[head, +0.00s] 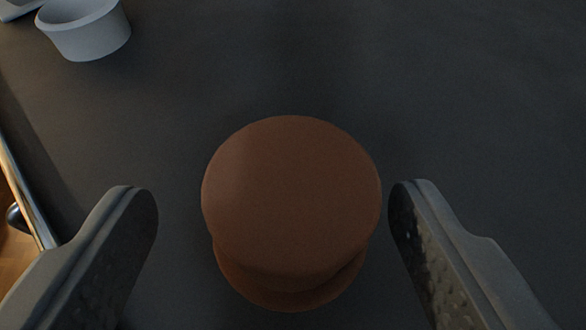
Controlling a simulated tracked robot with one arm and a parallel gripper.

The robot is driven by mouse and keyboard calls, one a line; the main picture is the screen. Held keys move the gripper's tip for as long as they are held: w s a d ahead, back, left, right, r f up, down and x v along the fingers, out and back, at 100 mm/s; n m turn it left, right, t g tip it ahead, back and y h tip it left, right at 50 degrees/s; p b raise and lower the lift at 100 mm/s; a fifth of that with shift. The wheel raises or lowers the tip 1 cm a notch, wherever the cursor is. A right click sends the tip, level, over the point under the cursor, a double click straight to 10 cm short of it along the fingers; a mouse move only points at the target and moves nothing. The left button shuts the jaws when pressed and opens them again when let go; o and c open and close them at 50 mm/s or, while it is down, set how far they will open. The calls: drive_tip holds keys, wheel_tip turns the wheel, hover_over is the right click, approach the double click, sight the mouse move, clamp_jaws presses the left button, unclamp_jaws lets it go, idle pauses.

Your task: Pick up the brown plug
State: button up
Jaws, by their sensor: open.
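The brown plug (291,195) stands on the dark grey surface in the lower middle of the head view. It has a wide round top and a slightly narrower lower part that shows below it. My gripper (272,205) is open, with one finger to the left of the plug and one to the right. A gap shows between each finger and the plug, and the right finger looks closer to it. How far the fingertips are above the surface is hard to tell.
A pale grey cup (85,28) stands at the upper left, with part of another pale object (18,10) beside it at the corner. The surface's edge and a metal rail (25,190) run along the left. The upper middle and right are clear.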

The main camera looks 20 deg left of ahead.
sight(293, 167)
drive_tip(key=shift+d+p+x, duration=0.15)
drive_tip(key=shift+p+x, duration=0.3)
drive_tip(key=shift+x, duration=0.75)
drive_tip(key=shift+d+p+x, duration=0.15)
drive_tip(key=shift+p+x, duration=0.3)
drive_tip(key=shift+x, duration=0.75)
drive_tip(key=shift+w+f, duration=0.1)
drive_tip(key=shift+w, duration=0.05)
drive_tip(key=c, duration=1.2)
drive_tip(key=shift+o, duration=0.2)
